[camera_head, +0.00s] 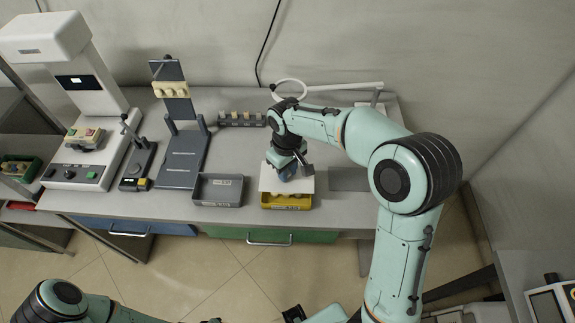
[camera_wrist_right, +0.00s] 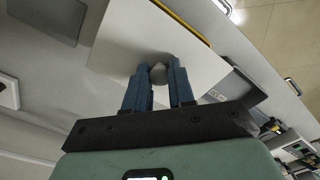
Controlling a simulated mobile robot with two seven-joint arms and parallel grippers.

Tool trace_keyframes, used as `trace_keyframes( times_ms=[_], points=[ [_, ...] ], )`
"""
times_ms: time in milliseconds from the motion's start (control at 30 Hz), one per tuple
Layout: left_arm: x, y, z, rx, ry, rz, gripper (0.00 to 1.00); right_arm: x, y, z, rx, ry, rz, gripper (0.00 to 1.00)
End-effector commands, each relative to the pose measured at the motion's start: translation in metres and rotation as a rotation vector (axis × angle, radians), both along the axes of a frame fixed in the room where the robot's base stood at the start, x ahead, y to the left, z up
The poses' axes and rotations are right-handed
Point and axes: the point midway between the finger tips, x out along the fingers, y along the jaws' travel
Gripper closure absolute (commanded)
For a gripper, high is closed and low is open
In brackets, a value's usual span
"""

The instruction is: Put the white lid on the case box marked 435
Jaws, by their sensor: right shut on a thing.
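The white lid (camera_head: 267,180) is over the back part of a yellow box (camera_head: 287,207); pale contents show along the box's front. My right gripper (camera_head: 287,172) is shut on the lid's round knob (camera_wrist_right: 158,73). In the right wrist view the white lid (camera_wrist_right: 135,38) spreads under the fingers, with a thin strip of the yellow box (camera_wrist_right: 183,21) past its edge. I cannot tell whether the lid touches the box. The number on the yellow box is not readable.
A grey box (camera_head: 218,191) with a label stands left of the yellow box. A grey plate (camera_head: 348,180) lies to the right. A small rack (camera_head: 241,119), a blue-grey stand (camera_head: 180,160) and a white machine (camera_head: 75,100) stand further back and left.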

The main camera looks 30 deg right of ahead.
Motion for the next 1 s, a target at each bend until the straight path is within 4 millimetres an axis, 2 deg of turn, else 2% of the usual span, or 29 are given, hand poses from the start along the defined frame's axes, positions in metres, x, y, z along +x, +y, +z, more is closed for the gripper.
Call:
trace_keyframes(
  times_ms=[333,467,1000],
  points=[
    [0.001,0.0,0.002,0.001,-0.002,0.001,0.57,0.0,0.0,0.001,0.0,0.0,0.0,1.0],
    [-0.001,0.0,-0.002,0.001,0.002,0.0,0.57,0.0,0.0,-0.005,0.0,0.001,0.0,1.0],
    [-0.019,0.0,-0.033,0.0,0.021,0.0,0.57,0.0,0.0,-0.052,0.001,0.001,0.001,1.0]
  ],
)
